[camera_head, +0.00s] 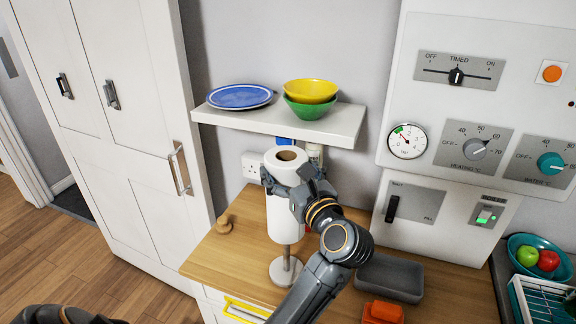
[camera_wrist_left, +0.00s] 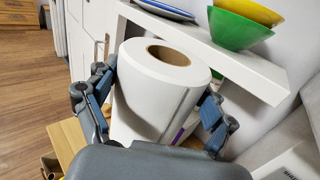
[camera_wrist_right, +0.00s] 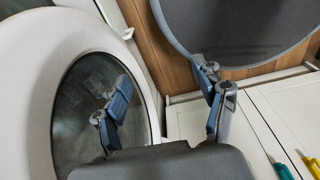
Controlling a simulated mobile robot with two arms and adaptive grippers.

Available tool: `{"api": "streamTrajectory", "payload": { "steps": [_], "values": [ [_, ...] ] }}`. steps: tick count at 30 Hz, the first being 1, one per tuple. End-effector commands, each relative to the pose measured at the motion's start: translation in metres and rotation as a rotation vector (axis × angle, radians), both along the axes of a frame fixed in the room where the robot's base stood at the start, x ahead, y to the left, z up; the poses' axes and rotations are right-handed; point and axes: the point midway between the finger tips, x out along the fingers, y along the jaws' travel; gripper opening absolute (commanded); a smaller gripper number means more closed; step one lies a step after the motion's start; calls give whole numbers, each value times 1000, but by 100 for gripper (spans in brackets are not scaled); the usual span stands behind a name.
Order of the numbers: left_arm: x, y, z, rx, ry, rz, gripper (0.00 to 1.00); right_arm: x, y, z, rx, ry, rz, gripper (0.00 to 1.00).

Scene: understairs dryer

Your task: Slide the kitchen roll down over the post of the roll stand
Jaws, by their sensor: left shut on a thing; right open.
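The white kitchen roll (camera_head: 283,217) is upright or nearly so, with its brown core facing up. My left gripper (camera_head: 290,183) is shut around its upper part; the left wrist view also shows the fingers on both sides of the roll (camera_wrist_left: 150,98). The roll stand (camera_head: 285,271) has a round grey base on the wooden counter. A short length of its post (camera_head: 287,252) shows below the roll, which is raised clear of the base. The post's top is hidden, so I cannot tell how far it enters the core. My right gripper (camera_wrist_right: 166,85) is open and empty.
A white shelf (camera_head: 337,123) with a blue plate (camera_head: 239,96) and bowls is close behind the roll. A round glass door (camera_wrist_right: 75,100) is near my right gripper.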

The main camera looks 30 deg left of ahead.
Motion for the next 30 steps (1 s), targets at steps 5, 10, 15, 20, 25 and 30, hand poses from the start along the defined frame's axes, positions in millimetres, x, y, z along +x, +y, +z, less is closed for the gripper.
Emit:
{"api": "streamTrajectory", "payload": {
  "steps": [5,10,15,20,25,30],
  "values": [
    [0,0,-17,2,0,-1,31,1,0,-11,0,-1,0,70],
    [0,0,-30,3,1,0,31,1,0,-19,0,-1,-1,70],
    [0,0,-44,3,1,0,31,1,0,-27,1,-2,-1,70],
    [0,0,-59,-1,-1,0,31,1,1,-41,2,-2,-2,70],
    [0,0,-72,1,-1,0,31,1,3,-53,4,-2,-3,70],
    [0,0,-86,0,0,0,31,2,4,-66,5,-2,-3,70]
  ]
}}
